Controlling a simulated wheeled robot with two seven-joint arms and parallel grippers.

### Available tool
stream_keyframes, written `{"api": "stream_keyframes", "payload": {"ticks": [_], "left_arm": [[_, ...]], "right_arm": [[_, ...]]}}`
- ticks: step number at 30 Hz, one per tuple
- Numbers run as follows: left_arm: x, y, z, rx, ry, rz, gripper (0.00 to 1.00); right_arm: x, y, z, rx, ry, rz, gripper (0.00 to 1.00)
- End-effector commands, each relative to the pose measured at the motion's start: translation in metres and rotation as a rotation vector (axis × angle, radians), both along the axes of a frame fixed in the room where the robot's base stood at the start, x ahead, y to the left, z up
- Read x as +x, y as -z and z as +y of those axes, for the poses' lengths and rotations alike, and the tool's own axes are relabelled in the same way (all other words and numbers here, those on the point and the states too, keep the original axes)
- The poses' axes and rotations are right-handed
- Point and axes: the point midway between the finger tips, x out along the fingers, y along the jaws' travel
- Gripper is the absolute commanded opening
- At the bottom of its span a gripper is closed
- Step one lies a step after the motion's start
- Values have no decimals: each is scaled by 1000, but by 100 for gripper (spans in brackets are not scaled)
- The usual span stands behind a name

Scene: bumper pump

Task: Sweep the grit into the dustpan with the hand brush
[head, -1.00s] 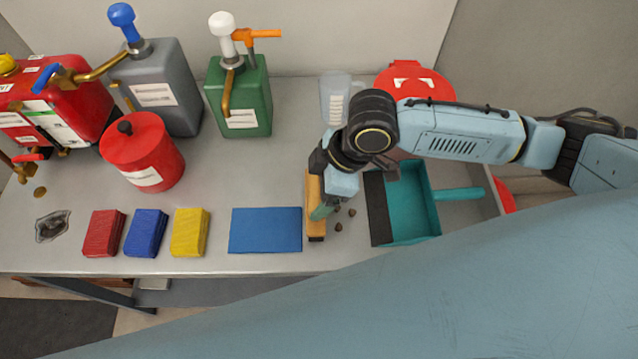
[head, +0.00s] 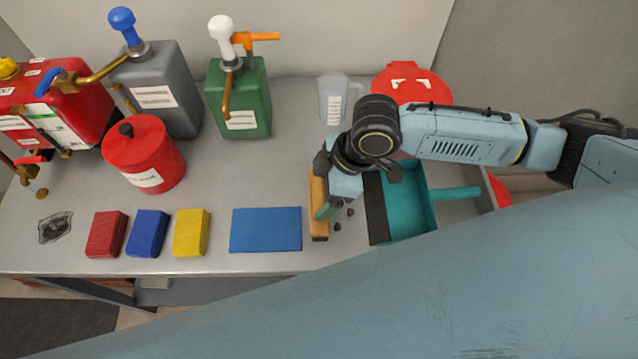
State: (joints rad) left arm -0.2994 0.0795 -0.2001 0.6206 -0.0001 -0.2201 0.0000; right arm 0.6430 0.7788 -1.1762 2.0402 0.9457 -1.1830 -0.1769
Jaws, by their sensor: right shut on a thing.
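The hand brush (head: 318,190) has a wooden back and stands on the metal table just right of the blue mat. My right gripper (head: 331,205) is shut on the brush; the arm hides part of the grip. A few dark bits of grit (head: 338,226) lie on the table right of the brush, between it and the dustpan. The teal dustpan (head: 403,228) lies further right, its black front lip facing the brush and its handle pointing right. My arm hides its back part. The large blue-grey arm across the lower right is mine; no left gripper shows.
A blue mat (head: 266,230) lies left of the brush. Red (head: 106,234), blue (head: 147,233) and yellow (head: 191,232) blocks sit further left. A red canister (head: 145,165), a green pump can (head: 238,97), a grey pump can (head: 160,92) and a clear jug (head: 335,103) stand behind.

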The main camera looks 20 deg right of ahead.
Motion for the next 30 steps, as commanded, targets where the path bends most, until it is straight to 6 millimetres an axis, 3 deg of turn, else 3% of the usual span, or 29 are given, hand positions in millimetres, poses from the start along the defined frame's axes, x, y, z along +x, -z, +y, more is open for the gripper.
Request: {"api": "stream_keyframes", "payload": {"ticks": [30], "left_arm": [[0,-27,0,0,0,1,36]], "right_arm": [[-15,-1,-50,-2,1,1,49]]}}
